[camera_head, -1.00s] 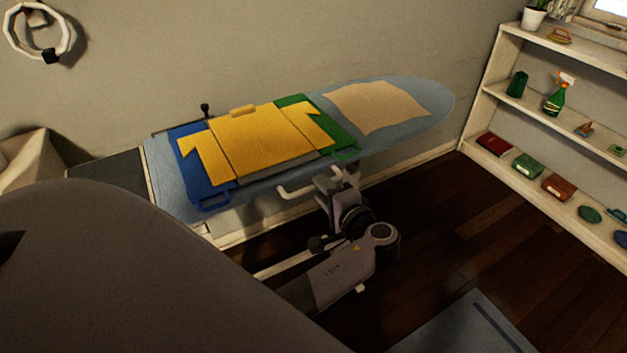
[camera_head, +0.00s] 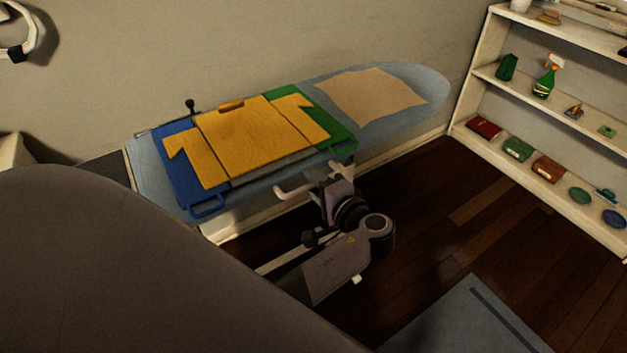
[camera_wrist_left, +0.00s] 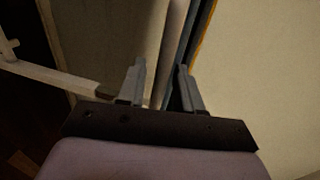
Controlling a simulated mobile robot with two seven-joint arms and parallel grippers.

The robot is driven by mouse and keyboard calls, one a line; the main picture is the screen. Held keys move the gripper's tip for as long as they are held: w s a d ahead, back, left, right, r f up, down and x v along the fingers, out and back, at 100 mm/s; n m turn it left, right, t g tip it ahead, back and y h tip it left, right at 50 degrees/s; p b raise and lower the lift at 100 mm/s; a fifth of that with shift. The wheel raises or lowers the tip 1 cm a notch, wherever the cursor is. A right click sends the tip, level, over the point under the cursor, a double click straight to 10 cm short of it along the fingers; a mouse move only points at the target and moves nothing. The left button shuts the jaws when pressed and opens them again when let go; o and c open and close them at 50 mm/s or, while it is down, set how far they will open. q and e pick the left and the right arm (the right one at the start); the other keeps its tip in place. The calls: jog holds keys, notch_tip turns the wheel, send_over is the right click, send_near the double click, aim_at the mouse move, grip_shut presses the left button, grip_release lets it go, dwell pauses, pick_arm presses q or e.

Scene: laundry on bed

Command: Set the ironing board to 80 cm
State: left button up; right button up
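The ironing board (camera_head: 412,92) stands along the wall, with a pale blue top and a rounded end at the right. A white bent handle (camera_head: 291,191) sticks out below its near edge. My left gripper (camera_head: 335,172) is under the near edge, just right of that handle. Its fingers (camera_wrist_left: 162,82) are apart in the left wrist view, and a pale upright bar (camera_wrist_left: 170,45) shows between and beyond them. I cannot tell whether they touch it. A white bar (camera_wrist_left: 50,79) lies left of the fingers. My right gripper is not in view. No height marking is legible.
A folding board with a yellow shirt (camera_head: 250,140) and a beige cloth (camera_head: 371,98) lie on top. Dark floor (camera_head: 440,210) is open between, with a blue-grey mat (camera_head: 450,320) in front.

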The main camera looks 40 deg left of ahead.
pick_arm(q)
grip_shut()
jog(key=shift+s+f+b, duration=0.1)
jog(key=shift+f+b, duration=0.45)
jog(key=shift+f, duration=0.1)
notch_tip(320, 180, down, 4)
jog(key=shift+r+b, duration=0.25)
jog(key=shift+b, duration=0.9)
grip_release()
jog(key=shift+r, duration=0.2)
